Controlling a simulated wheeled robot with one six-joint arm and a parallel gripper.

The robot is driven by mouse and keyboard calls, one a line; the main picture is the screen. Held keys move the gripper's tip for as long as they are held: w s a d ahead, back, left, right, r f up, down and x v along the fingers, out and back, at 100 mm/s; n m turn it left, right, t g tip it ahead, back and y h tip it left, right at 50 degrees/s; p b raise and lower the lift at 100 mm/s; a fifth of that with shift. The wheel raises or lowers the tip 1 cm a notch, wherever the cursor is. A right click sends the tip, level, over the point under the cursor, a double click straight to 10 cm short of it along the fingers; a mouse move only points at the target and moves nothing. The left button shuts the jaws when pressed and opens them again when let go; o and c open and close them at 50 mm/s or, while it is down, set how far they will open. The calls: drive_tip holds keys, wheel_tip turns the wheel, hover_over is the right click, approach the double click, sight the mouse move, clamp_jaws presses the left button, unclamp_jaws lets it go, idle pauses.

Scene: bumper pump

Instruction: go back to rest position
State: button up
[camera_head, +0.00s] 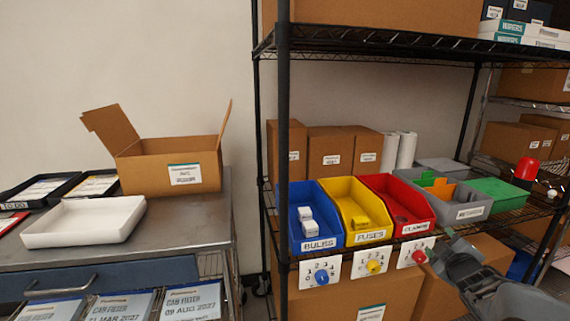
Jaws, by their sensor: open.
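My gripper (436,249) is at the lower right of the head view, at the end of my grey arm. It is open, with nothing seen between its fingers. Its tips are close to the red knob (419,257) on the dial plate under the red bin. I cannot tell whether they touch it. The blue bulbs bin (318,243) holds white boxes, the yellow fuses bin (368,236) holds yellow pieces, and the red clamps bin (414,228) has a red round piece inside. A blue knob (321,276) and a yellow knob (373,266) sit on the other plates.
A wire shelf with black posts (283,120) holds the bins, a grey bin (468,213) and a green bin (497,190). Brown boxes (331,151) stand behind. At left, a metal table (190,232) carries an open carton (170,178) and a white tray (84,222).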

drive_tip(key=s+a+r+m+g+p, duration=0.3)
drive_tip(key=a+r+m+g+p, duration=0.25)
drive_tip(key=a+r+p, duration=0.45)
drive_tip(key=s+a+r+m+g+y+p, duration=0.1)
drive_tip(key=s+a+r+g+y+p, duration=0.1)
drive_tip(key=s+a+p, duration=0.3)
drive_tip(key=s+a+r+m+g+y+p, duration=0.1)
drive_tip(key=s+a+r+m+g+p, duration=0.1)
drive_tip(key=s+a, duration=0.6)
drive_tip(key=a+r+g+p, duration=0.1)
drive_tip(key=g+p, duration=0.1)
drive_tip(key=p, duration=0.1)
drive_tip(key=shift+a+y, duration=0.4)
drive_tip(key=shift+r, duration=0.1)
